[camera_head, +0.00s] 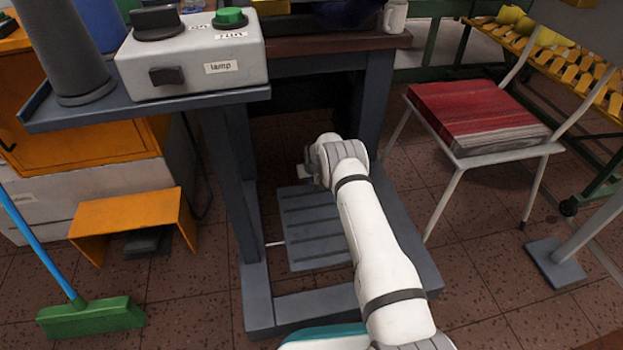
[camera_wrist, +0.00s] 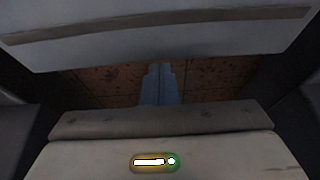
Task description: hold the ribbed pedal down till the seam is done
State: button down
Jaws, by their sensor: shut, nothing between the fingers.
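The ribbed pedal (camera_head: 308,245) is a grey plate with raised cross ribs, low inside the base of the grey bench frame. My white arm reaches down over its right side and hides part of it. My gripper (camera_head: 305,172) is near the pedal's far edge in the head view, mostly hidden by my wrist. In the wrist view my gripper (camera_wrist: 160,68) shows as shut bluish fingers with nothing between them, against brown floor tiles. I cannot tell whether it touches the pedal or whether the pedal is down. No seam is in view.
Frame legs (camera_head: 226,170) flank the pedal. A control box (camera_head: 190,62) with a green button and a "lamp" label sits above left. A dark pedal (camera_head: 148,242) lies under an orange cover (camera_head: 125,210). A chair (camera_head: 488,155) bearing a red-topped stack stands right; a green broom (camera_head: 90,317) left.

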jog(key=shift+s+d+f, duration=0.25)
jog(key=shift+s+f, duration=0.25)
jog(key=shift+f, duration=0.2)
notch_tip(320, 180, up, 15)
jog(key=p, duration=0.6)
jog(key=shift+s+a+r+p, duration=0.15)
jog(key=shift+a+p, duration=0.05)
jog(key=shift+p, duration=0.1)
